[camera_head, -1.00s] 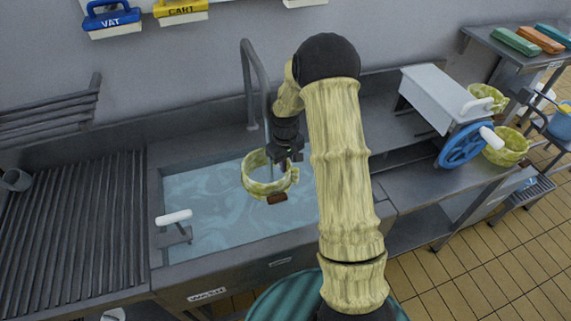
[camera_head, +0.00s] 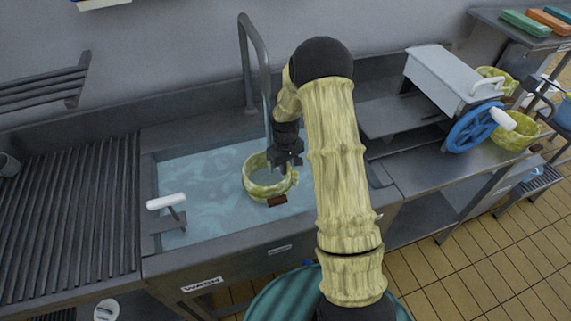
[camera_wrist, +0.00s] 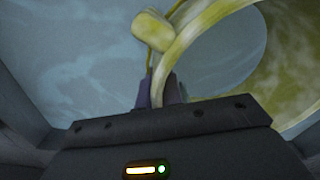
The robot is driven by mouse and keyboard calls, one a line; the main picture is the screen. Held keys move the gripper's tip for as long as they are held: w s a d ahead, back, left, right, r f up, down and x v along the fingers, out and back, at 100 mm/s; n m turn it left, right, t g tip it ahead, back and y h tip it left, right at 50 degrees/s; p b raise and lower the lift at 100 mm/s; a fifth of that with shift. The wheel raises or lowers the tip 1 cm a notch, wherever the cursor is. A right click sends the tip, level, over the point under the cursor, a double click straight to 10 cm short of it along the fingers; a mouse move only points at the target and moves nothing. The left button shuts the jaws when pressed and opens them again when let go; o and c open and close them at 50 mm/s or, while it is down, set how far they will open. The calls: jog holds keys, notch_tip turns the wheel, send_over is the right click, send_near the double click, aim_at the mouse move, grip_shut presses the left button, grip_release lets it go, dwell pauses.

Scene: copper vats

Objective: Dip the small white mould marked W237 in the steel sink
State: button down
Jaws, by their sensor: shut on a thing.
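A round, ring-shaped mould (camera_head: 254,187) with a mottled yellow-green surface and a small brown tag is in the steel sink (camera_head: 152,213). My gripper (camera_head: 290,163) is shut on the mould's rim at its right side. The wrist view shows the rim between my fingertips (camera_wrist: 162,92) and bluish water inside and around the ring. The mould is upright and its lower part appears to be at or in the water (camera_head: 205,180). The exact depth is hard to tell. The marking W237 is not readable, and the mould does not look plain white.
A tall tap (camera_head: 246,65) stands behind the sink close to my gripper. A white-handled lever (camera_head: 166,201) is at the sink's left front. A ribbed drainboard (camera_head: 75,220) lies left. A press with a blue wheel (camera_head: 475,127) and similar moulds (camera_head: 518,135) stand right.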

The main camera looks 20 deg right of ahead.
notch_tip(320, 180, down, 8)
jog(key=b, duration=0.4)
jog(key=shift+f+b, duration=0.25)
jog(key=shift+b, duration=0.05)
dwell(0.3)
jog(key=shift+d, duration=0.1)
jog(key=shift+d, duration=0.45)
jog(key=shift+w, duration=0.1)
dwell(0.4)
jog(key=shift+a, duration=0.6)
jog(key=shift+r, duration=0.1)
dwell(0.5)
